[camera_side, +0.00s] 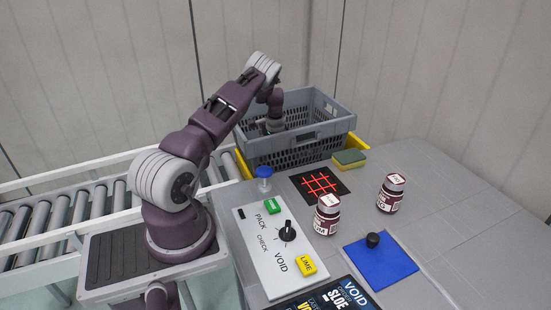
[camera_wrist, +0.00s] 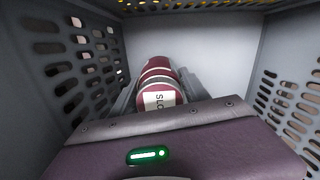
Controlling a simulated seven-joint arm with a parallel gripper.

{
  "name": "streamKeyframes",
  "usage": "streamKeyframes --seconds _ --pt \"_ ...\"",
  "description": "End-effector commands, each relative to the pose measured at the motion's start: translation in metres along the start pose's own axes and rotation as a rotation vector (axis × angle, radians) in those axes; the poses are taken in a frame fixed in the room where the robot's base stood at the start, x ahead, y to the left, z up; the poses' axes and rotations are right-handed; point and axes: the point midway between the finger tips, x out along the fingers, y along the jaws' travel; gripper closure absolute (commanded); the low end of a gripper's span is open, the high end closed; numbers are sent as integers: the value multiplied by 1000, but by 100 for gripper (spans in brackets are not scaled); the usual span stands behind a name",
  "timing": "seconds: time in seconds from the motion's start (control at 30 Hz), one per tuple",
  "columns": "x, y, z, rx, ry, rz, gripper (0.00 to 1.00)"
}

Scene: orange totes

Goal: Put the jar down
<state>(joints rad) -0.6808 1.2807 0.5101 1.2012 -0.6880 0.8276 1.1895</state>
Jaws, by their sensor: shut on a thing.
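My gripper (camera_side: 268,126) is down inside the grey crate (camera_side: 290,150) at the back of the table. In the wrist view my gripper (camera_wrist: 158,85) is shut on a dark red jar (camera_wrist: 158,72), which has a white label reading "SLO". The perforated crate walls (camera_wrist: 75,55) rise on both sides of the jar, with clear space around it. I cannot tell whether the jar touches the crate floor. In the side view the crate wall hides the held jar.
Two similar jars stand on the table, one (camera_side: 327,215) near the control panel (camera_side: 262,253), one (camera_side: 391,193) farther right. A roller conveyor (camera_side: 60,225) runs left. The right table side is clear.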

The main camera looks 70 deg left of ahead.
Motion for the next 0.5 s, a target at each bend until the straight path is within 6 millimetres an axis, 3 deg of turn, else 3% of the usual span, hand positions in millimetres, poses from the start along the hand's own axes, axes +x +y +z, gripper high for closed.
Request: streamKeyframes --seconds 0.17,0.2,0.3,0.5 --pt "0 0 0 0 1 -1 100" --pt "1 0 0 0 0 0 44" --pt "1 0 0 0 0 -1 25" --pt "0 0 0 0 0 -1 25"
